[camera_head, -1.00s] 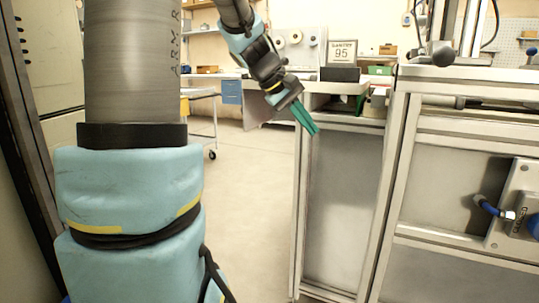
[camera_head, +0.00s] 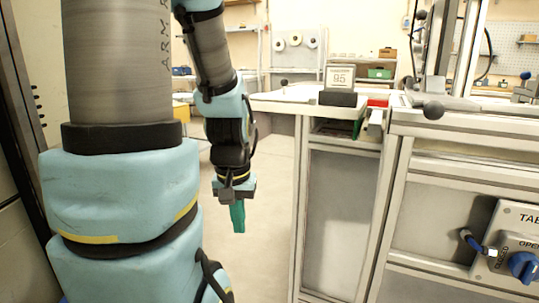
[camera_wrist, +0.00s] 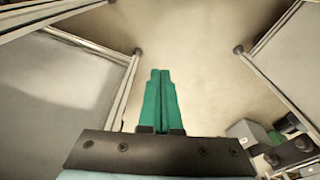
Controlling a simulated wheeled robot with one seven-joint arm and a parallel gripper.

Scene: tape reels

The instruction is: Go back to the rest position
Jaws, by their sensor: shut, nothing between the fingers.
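My gripper (camera_head: 238,217) hangs pointing down in the head view, left of the workbench frame and over open floor. Its green fingers are together with nothing between them. In the wrist view my gripper (camera_wrist: 160,75) also shows shut, with bare floor beyond the fingertips. My arm is folded down close to the thick column at the left of the head view. No tape reel is in the gripper.
The metal-framed workbench (camera_head: 345,215) stands right of my gripper, with a gap between them. A small display reading 95 (camera_head: 340,77) stands on its top. A blue-knobbed switch box (camera_head: 518,250) is at lower right. White reels (camera_head: 295,39) hang at the back. The floor (camera_head: 272,190) beneath is clear.

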